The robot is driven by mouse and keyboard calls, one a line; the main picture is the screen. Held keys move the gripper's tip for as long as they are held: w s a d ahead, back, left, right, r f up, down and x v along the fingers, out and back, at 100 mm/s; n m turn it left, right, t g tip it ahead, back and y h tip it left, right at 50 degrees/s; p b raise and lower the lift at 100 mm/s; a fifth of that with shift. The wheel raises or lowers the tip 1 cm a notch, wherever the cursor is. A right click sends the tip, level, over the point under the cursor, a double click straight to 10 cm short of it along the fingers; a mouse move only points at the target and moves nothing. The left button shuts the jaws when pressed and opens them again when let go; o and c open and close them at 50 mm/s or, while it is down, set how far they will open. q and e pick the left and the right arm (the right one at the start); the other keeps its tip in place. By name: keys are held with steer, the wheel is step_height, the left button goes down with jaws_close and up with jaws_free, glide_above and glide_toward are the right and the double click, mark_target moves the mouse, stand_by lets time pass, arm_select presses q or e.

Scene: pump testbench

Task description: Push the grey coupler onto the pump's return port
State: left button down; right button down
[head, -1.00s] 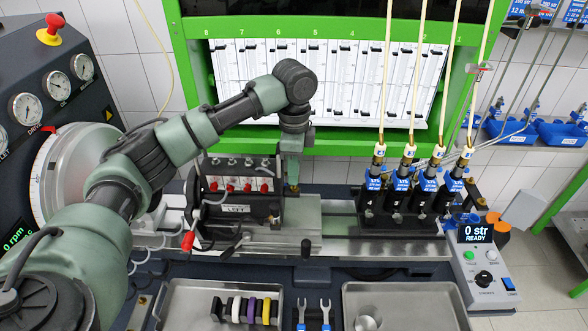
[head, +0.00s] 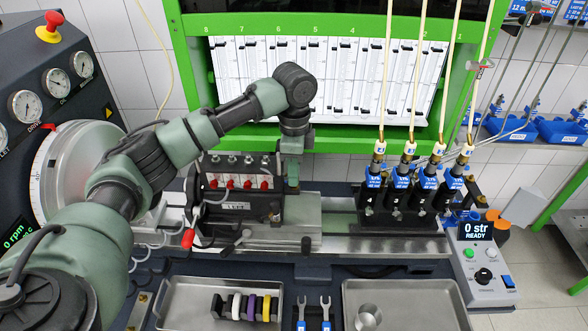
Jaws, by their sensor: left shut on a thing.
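The pump (head: 236,202) is the dark block with several red-capped fittings along its top, on the rail left of centre. My left arm reaches over from the left, and my left gripper (head: 292,182) points down just beyond the pump's right end. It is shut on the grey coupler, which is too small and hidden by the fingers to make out. The return port is not clearly visible, so I cannot tell whether the coupler touches it. My right gripper is not in view.
Several injectors (head: 411,195) with blue labels stand on the rail to the right, with pale hoses rising from them. A green-framed rack of measuring tubes (head: 355,80) stands behind. Two metal trays (head: 405,287) lie in front, with coloured rings in the left one.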

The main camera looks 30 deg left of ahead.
arm_select(q)
steer(key=shift+f, duration=0.5)
stand_by(0.7)
steer(key=c, duration=0.8)
jaws_free()
steer(key=shift+o, duration=0.2)
steer(key=shift+r, duration=0.1)
steer(key=shift+r, duration=3.7)
steer(key=shift+f, duration=0.1)
